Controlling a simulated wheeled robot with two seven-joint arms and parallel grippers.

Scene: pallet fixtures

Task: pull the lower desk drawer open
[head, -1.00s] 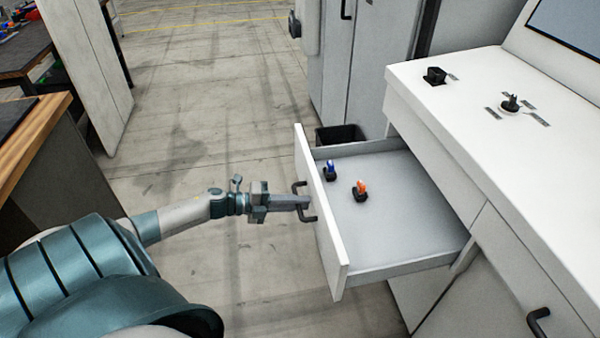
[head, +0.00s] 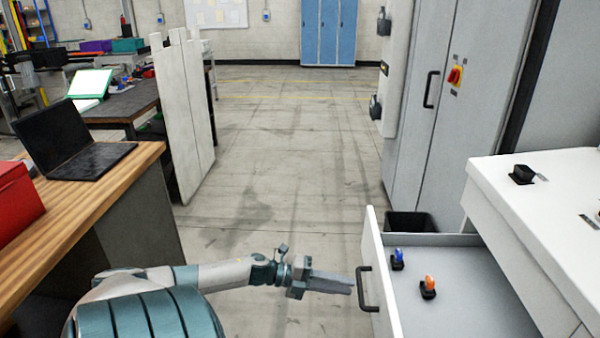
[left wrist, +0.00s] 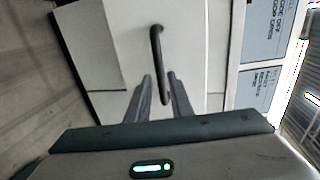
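The desk drawer (head: 445,268) stands pulled well out from under the white desk (head: 535,195). Its front panel (head: 382,278) carries a dark handle (head: 367,290). My left gripper (head: 351,285) is just left of the handle, with a small gap between them. The two fingers are apart with nothing visibly held. A blue-topped piece (head: 398,259) and an orange-topped piece (head: 428,288) stand inside the drawer. My right gripper is not in view.
A dark bin (head: 410,222) stands behind the drawer, near a grey cabinet (head: 440,95). A wooden bench (head: 120,178) with a laptop (head: 75,145) and red box (head: 15,200) is at left. The floor (head: 285,165) between is clear.

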